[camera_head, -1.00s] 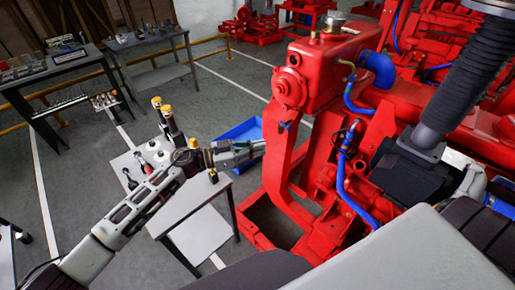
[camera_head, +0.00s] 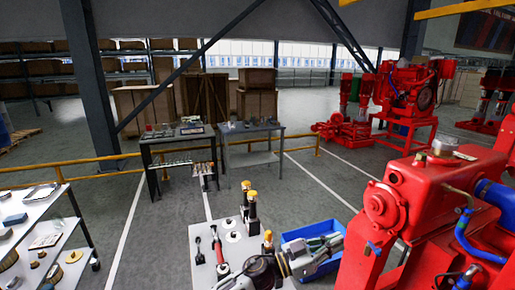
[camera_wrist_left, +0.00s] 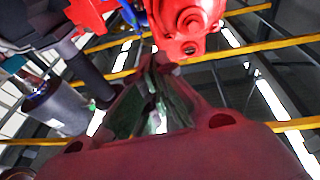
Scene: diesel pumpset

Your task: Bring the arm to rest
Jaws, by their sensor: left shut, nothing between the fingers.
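My left gripper (camera_head: 330,243) shows low in the head view, pointing right. It is shut and empty. In the picture it overlaps the blue bin (camera_head: 291,246), between the small work table (camera_head: 203,274) and the red pumpset (camera_head: 402,201). I cannot tell its height over the bin. In the left wrist view the shut fingers (camera_wrist_left: 160,68) point up toward red machine parts (camera_wrist_left: 190,25), with a clear gap hard to judge. My right gripper is not in view.
The work table holds yellow-topped tools (camera_head: 250,208) and dark hand tools (camera_head: 217,246) close to my left forearm. Two benches (camera_head: 180,136) stand behind, by a yellow rail (camera_head: 95,160). A white shelf (camera_head: 62,200) stands at left. Grey floor (camera_head: 165,235) lies open between.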

